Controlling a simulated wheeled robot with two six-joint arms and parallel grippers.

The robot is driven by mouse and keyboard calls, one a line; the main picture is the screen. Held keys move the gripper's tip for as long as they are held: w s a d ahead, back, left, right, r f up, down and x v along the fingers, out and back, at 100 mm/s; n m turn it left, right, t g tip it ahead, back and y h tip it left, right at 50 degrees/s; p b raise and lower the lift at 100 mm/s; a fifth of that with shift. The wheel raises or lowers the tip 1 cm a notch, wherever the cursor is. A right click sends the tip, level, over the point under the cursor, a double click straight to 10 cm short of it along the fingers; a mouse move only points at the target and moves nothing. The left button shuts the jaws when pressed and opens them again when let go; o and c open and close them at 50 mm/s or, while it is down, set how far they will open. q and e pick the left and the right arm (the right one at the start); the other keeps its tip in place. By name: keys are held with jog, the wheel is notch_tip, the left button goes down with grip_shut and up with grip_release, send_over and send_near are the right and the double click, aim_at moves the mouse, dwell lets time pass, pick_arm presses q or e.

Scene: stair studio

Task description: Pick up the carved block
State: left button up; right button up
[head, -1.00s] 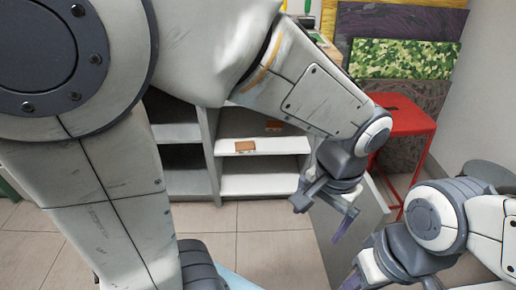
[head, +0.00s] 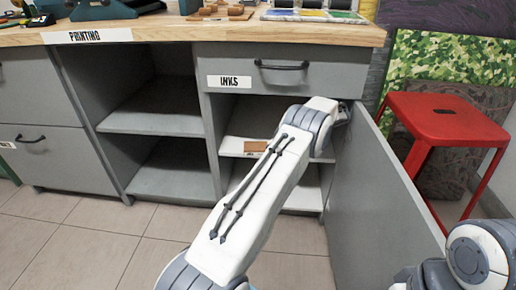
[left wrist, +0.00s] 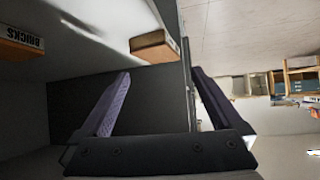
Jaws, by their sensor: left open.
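A brown block (left wrist: 155,46) with a lighter side face lies at the edge of a pale shelf in the left wrist view. A second orange-brown piece (left wrist: 18,52), by a BRICKS label, shows at the upper left there. In the head view one brown block (head: 255,146) lies on the middle shelf of the open cabinet; I cannot tell which of the two it is, nor see carving. My left gripper (left wrist: 160,72) is open and empty, the brown block beyond its fingertips. In the head view its fingers are hidden at the cabinet's right side. My right gripper is out of view.
The grey cabinet door (head: 375,185) stands open on the right, close to my left arm. A closed INKS drawer (head: 292,72) and the wooden worktop (head: 190,32) are above the shelf. A red stool (head: 445,118) stands beyond the door. Tiled floor (head: 120,240) is clear in front.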

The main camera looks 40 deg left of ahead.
aim_at(257, 147)
pick_arm(q)
jog(key=shift+w+a+f, duration=0.15)
jog(key=shift+a+f, duration=0.15)
jog(key=shift+a+f+b, duration=0.25)
jog(key=shift+a+b, duration=0.05)
jog(key=shift+b, duration=0.05)
jog(key=shift+b+x, duration=0.4)
jog(key=shift+x, duration=0.55)
jog(key=b+x, duration=0.3)
jog(key=x, duration=0.1)
jog(key=shift+s+a+f, duration=0.1)
jog(key=shift+s+f, duration=0.05)
jog(key=shift+s, duration=0.1)
jog(key=shift+s+a+f, duration=0.1)
jog(key=shift+a+f, duration=0.05)
jog(key=shift+a, duration=0.1)
jog(key=c, duration=1.3)
